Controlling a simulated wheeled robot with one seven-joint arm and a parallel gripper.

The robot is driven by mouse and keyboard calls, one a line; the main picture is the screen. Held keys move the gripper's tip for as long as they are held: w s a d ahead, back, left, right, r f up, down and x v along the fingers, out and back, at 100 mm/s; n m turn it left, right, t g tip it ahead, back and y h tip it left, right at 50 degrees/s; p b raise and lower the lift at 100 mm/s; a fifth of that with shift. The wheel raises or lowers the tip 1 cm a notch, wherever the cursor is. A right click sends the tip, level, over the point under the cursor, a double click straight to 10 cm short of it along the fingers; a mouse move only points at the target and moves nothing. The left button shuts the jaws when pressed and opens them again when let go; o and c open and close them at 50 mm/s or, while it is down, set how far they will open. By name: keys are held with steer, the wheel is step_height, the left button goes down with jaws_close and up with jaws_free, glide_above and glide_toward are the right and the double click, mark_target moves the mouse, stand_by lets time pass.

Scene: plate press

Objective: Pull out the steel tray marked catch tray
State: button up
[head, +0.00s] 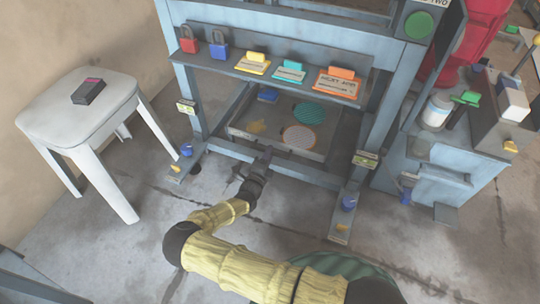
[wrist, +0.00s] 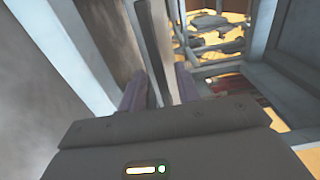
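The steel tray (head: 312,155) sits low between the legs of the blue press frame. It holds a teal striped disc, a pale orange-rimmed disc, a blue piece and a yellowish patch. I cannot read a catch tray mark on it. My gripper (head: 266,154) is at the tray's front side, left of its middle. In the wrist view, my gripper (wrist: 160,80) has its two fingers apart, one on each side of a dark bar (wrist: 152,45). A gap shows on the bar's right. Whether the bar is the tray's handle, I cannot tell.
A shelf (head: 225,67) above the tray carries red and blue padlocks and several coloured tags. Press legs stand left and right, with a low crossbar (head: 225,150) in front. A white stool (head: 85,110) stands left and a blue cabinet (head: 440,165) right. Floor in front is mostly clear.

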steer(key=shift+x, duration=0.8)
jaws_close()
